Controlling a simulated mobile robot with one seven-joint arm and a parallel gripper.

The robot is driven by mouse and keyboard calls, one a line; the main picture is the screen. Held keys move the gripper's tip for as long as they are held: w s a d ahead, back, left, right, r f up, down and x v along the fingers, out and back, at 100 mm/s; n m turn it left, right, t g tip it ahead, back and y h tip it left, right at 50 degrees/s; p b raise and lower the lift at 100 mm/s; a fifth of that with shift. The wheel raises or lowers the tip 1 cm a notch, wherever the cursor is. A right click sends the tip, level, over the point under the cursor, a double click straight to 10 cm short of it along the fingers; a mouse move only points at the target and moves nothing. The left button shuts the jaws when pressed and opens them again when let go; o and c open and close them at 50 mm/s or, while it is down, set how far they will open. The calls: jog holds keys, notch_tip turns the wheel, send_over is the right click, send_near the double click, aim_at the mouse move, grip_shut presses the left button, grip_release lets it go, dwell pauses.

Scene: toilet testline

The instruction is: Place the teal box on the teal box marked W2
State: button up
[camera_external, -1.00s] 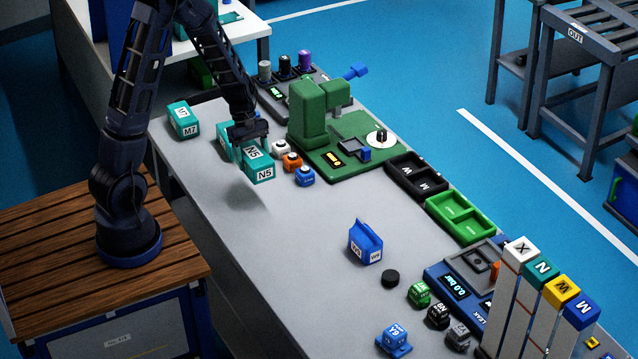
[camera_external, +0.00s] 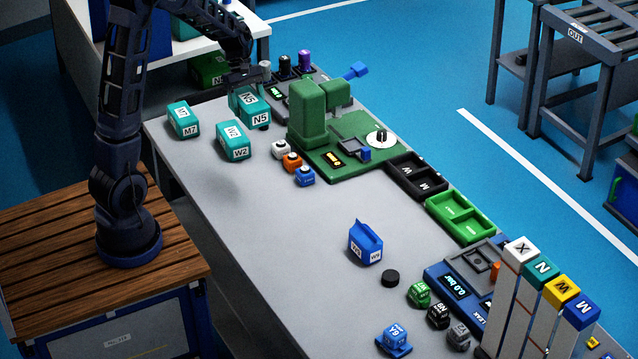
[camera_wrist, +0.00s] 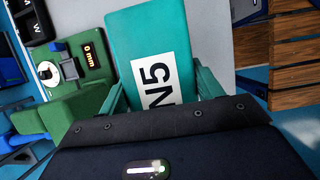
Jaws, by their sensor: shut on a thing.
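The teal box marked N5 (camera_external: 252,107) is held in my gripper (camera_external: 244,82), which is shut on it. It hangs in the air behind and slightly right of the teal box marked W2 (camera_external: 233,141), apart from it. The W2 box stands on the grey table with its top clear. In the wrist view the N5 box (camera_wrist: 155,65) fills the middle between my fingers, and its label shows. The W2 box cannot be made out in the wrist view.
A teal box marked M7 (camera_external: 183,120) stands left of W2. The green machine (camera_external: 309,115) rises close to the right of the held box. White, orange and blue small blocks (camera_external: 292,162) sit right of W2. The table's front middle is clear.

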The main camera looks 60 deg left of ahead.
notch_tip(320, 180, up, 4)
send_over(235, 135)
jog(key=a, duration=0.1)
jog(key=f, duration=2)
jog(key=shift+a, duration=0.4)
jog(key=o, duration=1.2)
jog(key=v, duration=1.2)
jog(key=shift+d+r, duration=0.1)
jog(key=shift+r, duration=0.1)
